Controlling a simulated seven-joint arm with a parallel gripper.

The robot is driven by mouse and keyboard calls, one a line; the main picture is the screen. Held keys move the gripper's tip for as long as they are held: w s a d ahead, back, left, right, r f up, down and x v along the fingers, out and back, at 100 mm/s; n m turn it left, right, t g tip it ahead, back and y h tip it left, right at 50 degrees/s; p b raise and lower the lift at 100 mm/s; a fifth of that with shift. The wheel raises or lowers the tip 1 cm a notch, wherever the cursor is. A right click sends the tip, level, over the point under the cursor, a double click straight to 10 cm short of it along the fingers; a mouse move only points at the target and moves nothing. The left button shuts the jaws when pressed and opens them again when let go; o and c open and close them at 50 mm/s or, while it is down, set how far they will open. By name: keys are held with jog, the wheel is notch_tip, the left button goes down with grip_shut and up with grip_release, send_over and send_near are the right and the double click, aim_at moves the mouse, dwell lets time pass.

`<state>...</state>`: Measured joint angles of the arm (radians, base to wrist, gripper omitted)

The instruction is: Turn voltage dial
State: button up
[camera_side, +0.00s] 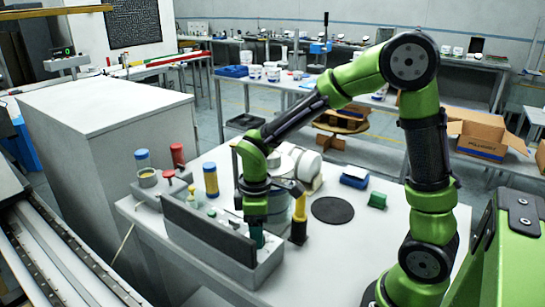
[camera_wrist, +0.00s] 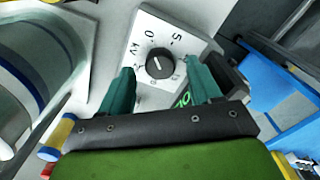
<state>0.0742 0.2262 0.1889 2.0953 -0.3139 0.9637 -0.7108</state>
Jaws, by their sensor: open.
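The voltage dial (camera_wrist: 160,63) is a round black knob with a pale pointer line. It sits on a white panel (camera_wrist: 143,28) marked with numbers and "kV". My gripper (camera_wrist: 160,70) has two teal fingers, spread apart on either side of the knob with nothing between them except the view of it. Whether the fingers touch the knob cannot be told. Green lit digits show partly behind the right finger. In the side view my gripper (camera_side: 257,238) points down at the right end of a grey housing with a dark upright panel (camera_side: 207,230); the dial is hidden there.
A yellow-and-black cylinder (camera_side: 299,231) stands just right of my gripper. A blue-and-yellow cylinder (camera_side: 211,180) and red knob (camera_side: 178,156) stand to the left. A black disc (camera_side: 333,210), green block (camera_side: 377,200) and blue box (camera_side: 355,177) lie right. The table's front right is clear.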

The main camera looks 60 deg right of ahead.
aim_at(267, 248)
notch_tip(267, 248, up, 16)
jog(key=shift+f, duration=0.2)
jog(key=s+m+t+y, duration=0.2)
jog(key=s+m+t, duration=0.5)
jog(key=s+m, duration=0.3)
jog(key=shift+s+f+m, duration=0.15)
jog(key=shift+s+m, duration=0.05)
jog(key=shift+m, duration=0.3)
dwell(1.3)
